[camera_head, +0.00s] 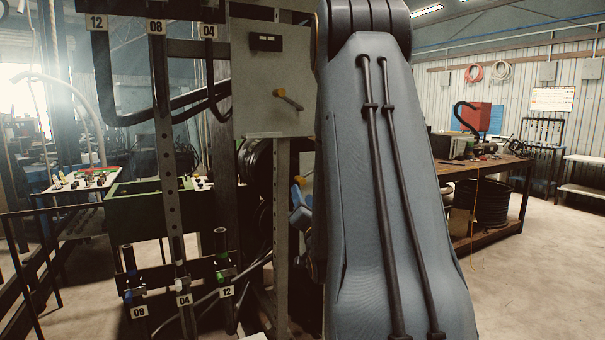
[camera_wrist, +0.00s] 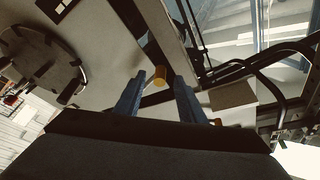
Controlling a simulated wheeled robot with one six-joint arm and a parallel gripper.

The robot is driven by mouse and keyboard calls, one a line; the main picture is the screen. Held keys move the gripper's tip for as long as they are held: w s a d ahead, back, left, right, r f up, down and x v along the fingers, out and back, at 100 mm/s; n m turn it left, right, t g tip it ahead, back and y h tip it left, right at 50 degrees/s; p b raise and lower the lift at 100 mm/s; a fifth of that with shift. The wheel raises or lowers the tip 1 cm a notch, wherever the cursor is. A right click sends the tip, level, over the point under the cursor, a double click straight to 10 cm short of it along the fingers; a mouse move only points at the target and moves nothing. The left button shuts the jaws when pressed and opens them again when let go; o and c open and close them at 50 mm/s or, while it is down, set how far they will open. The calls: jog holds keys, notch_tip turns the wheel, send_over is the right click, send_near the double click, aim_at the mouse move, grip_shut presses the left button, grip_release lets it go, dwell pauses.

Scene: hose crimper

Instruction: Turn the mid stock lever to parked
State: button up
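A lever with a yellow hub and a grey handle (camera_head: 290,100) is on the beige panel box (camera_head: 268,70) in the head view. The handle slopes down to the right. No label on it is readable, so I cannot tell whether it is the mid stock lever. In the wrist view, the blue fingers of my gripper (camera_wrist: 160,92) are spread, with a yellow knob (camera_wrist: 159,76) between their tips and small gaps on both sides. What the knob belongs to is unclear. In the head view, my gripper (camera_head: 300,208) shows only in part, below the box; my arm hides the rest.
Black hoses run beside the box under number plates 12, 08 (camera_head: 156,27) and 04. Below stand hose ends with plates 08, 04 (camera_head: 184,299) and 12. A steel post (camera_head: 281,220) rises close to my gripper. A workbench (camera_head: 490,165) and open floor are at right.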

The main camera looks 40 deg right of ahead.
aim_at(302, 184)
jog(key=shift+s+d+r, duration=0.2)
jog(key=shift+d+r, duration=0.1)
jog(key=shift+r, duration=0.15)
jog(key=shift+w+d+r+h, duration=0.15)
jog(key=shift+h, duration=0.15)
jog(key=shift+p+x, duration=1.7)
jog(key=shift+x, duration=1.9)
